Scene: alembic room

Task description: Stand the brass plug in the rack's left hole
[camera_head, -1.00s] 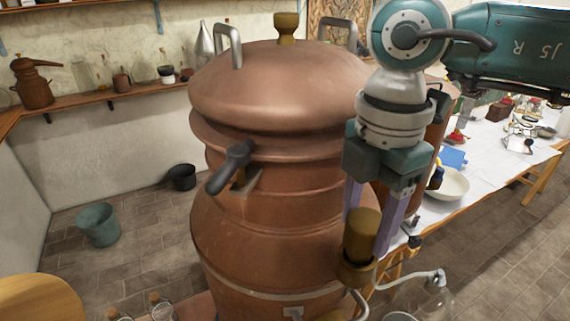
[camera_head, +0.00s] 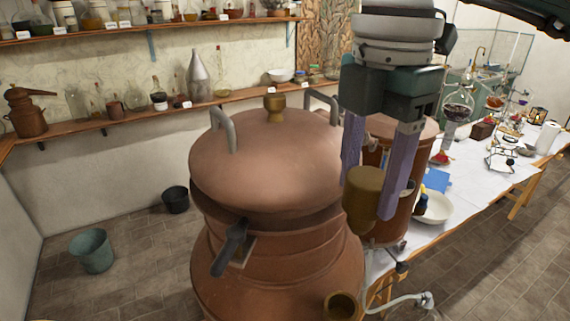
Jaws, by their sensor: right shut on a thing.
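My right gripper (camera_head: 381,195) points down in front of the large copper still. Its two purple fingers are shut on the brass plug (camera_head: 362,202), a stubby brass-brown cylinder held upright. The plug is clear of a round brass socket (camera_head: 342,306) below it, whose dark open mouth faces up at the bottom of the view. My left gripper is out of view. I cannot make out a rack with holes in this view.
The copper still (camera_head: 262,165) fills the middle, with lid handles, a brass knob (camera_head: 275,107) and a dark side lever (camera_head: 231,248). A cluttered table (camera_head: 472,188) stands to the right. Buckets sit on the left floor (camera_head: 92,250), with open floor around them.

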